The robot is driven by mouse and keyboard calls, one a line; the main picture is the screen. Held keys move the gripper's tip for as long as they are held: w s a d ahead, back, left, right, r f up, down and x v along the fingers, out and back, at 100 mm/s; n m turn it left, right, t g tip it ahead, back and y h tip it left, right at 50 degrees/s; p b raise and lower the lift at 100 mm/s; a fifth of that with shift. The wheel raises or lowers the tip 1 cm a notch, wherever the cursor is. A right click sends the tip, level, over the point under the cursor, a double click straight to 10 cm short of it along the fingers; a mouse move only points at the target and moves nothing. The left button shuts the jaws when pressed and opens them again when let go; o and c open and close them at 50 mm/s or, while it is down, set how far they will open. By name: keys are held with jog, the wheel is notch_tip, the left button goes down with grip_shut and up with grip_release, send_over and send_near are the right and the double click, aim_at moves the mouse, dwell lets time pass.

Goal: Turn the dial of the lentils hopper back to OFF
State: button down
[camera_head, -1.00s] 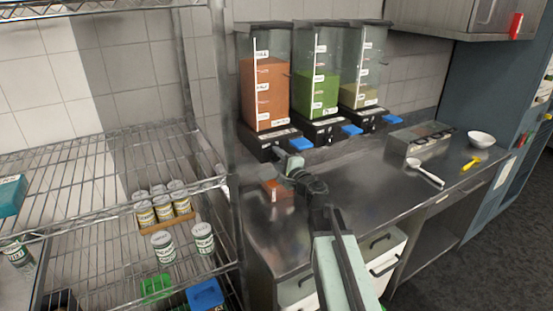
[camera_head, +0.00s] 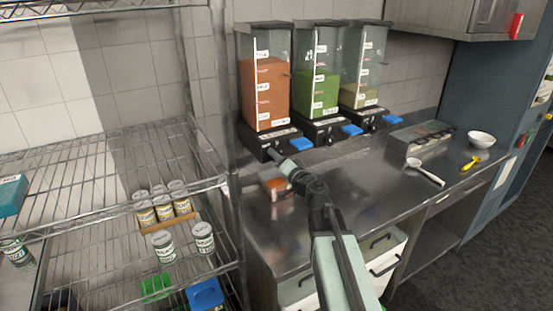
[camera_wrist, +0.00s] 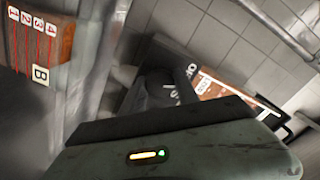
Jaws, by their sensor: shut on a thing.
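The lentils hopper (camera_head: 265,85) is the leftmost of three clear dispensers on the back counter, filled with orange-red grains. Its black base (camera_head: 257,140) carries a blue spout (camera_head: 301,144) on the right. My gripper (camera_head: 273,154) reaches the front of this base from below right and is shut on the dial there. The jaws largely hide the dial in the head view. In the wrist view a dark, knob-like shape (camera_wrist: 160,88) lies beyond the gripper body, with white lettering beside it. The dial's setting cannot be read.
Two more hoppers, green (camera_head: 318,90) and pale (camera_head: 360,95), stand close on the right. A wire shelf (camera_head: 110,165) with tins stands left. A ladle (camera_head: 425,172) and bowl (camera_head: 481,139) are right.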

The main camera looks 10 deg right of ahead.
jog(key=shift+n, duration=0.7)
jog(key=c, duration=0.9)
grip_release()
jog(key=shift+s, duration=0.1)
